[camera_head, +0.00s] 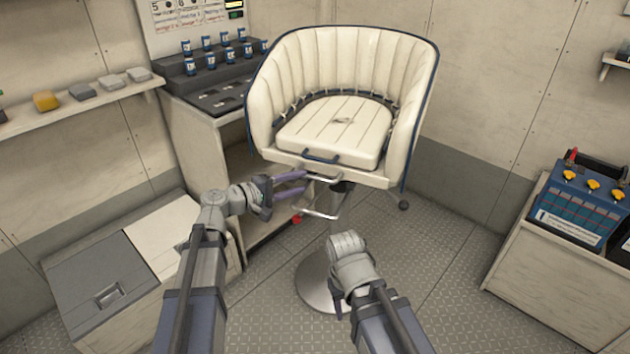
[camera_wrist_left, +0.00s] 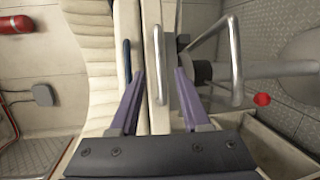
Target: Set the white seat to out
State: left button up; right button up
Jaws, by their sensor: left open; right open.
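The white seat (camera_head: 340,120) is a cream, ribbed bucket chair with blue trim on a metal pedestal. A blue handle (camera_head: 320,158) is on the cushion's front edge, and a short silver bar (camera_head: 325,177) sits below it. A larger silver loop (camera_head: 318,214) hangs lower. My left gripper (camera_head: 298,183) is open at the seat's front left. In the left wrist view its purple fingers (camera_wrist_left: 158,78) are on either side of the silver bar (camera_wrist_left: 158,50), apart from it.
A low grey-lidded locker (camera_head: 100,290) is at the left. A bench with a blue battery (camera_head: 580,205) is at the right. The floor (camera_head: 440,270) between is clear.

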aim_at(313, 179)
pick_arm(q)
jog(key=shift+b+x, duration=0.4)
jog(key=shift+x, duration=2.75)
jog(key=shift+c, duration=0.3)
grip_shut()
